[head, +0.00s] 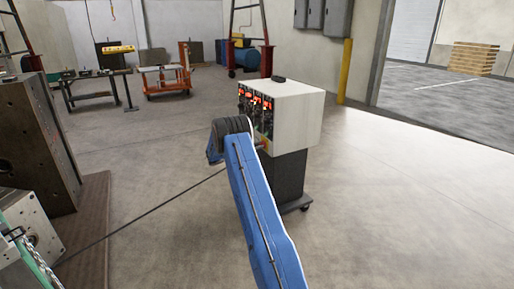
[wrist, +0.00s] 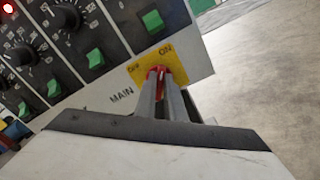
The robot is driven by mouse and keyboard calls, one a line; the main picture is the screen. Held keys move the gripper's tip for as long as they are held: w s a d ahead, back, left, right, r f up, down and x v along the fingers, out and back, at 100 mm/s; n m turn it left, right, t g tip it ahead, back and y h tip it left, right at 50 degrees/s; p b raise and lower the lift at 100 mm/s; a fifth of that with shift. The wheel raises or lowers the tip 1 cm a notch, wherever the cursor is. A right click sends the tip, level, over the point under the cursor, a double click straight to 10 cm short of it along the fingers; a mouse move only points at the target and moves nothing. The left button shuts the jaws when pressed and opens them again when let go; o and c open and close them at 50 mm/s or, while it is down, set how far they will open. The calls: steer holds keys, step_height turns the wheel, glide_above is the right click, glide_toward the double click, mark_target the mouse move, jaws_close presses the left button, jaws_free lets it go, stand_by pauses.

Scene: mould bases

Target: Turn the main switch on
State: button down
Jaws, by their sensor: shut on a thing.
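The main switch has a red handle (wrist: 157,73) on a yellow plate (wrist: 178,68). The plate reads OFF on its left and ON on its right, with MAIN printed beside it. My gripper (wrist: 160,82) is shut on the red handle in the wrist view. The fingers cover part of the handle, and I cannot tell which mark it points to. In the head view the switch sits low on the front of a white control cabinet (head: 295,118). My blue arm reaches to it and hides my gripper there.
Black panels with green rocker switches (wrist: 153,21) and dark knobs (wrist: 66,18) lie close above the main switch. The cabinet stands on a dark wheeled base (head: 290,178). A cable (head: 140,216) crosses the floor. Large steel mould blocks (head: 35,140) stand at left. Floor at right is clear.

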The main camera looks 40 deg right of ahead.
steer(key=shift+a+m, duration=0.1)
steer(key=shift+m, duration=0.5)
steer(key=c, duration=1.8)
jaws_free()
steer(key=shift+c, duration=0.2)
steer(key=v, duration=1.7)
steer(key=shift+a, duration=0.15)
steer(key=shift+w, duration=0.1)
